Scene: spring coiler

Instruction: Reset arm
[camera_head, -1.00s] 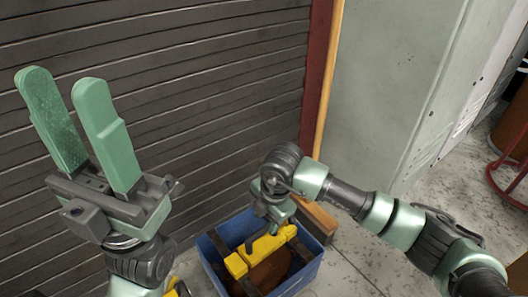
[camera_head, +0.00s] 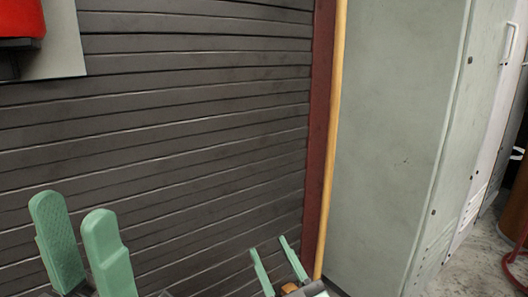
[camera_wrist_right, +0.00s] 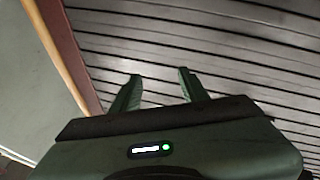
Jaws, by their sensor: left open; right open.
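My left gripper (camera_head: 80,232) is at the lower left of the head view, its two green fingers apart and pointing up, with nothing between them. My right gripper (camera_head: 270,258) is at the bottom middle of the head view, its thin green fingers apart and empty. In the right wrist view its fingers (camera_wrist_right: 158,88) point toward the dark slatted wall (camera_wrist_right: 200,35) with nothing between them. Most of both arms is below the head view.
A dark slatted wall (camera_head: 190,120) stands behind both grippers. A dark red post and a yellow pole (camera_head: 331,130) stand right of it, beside a grey-green cabinet (camera_head: 395,130). A red object (camera_head: 20,20) hangs at the upper left. Bare floor (camera_head: 475,255) shows at the lower right.

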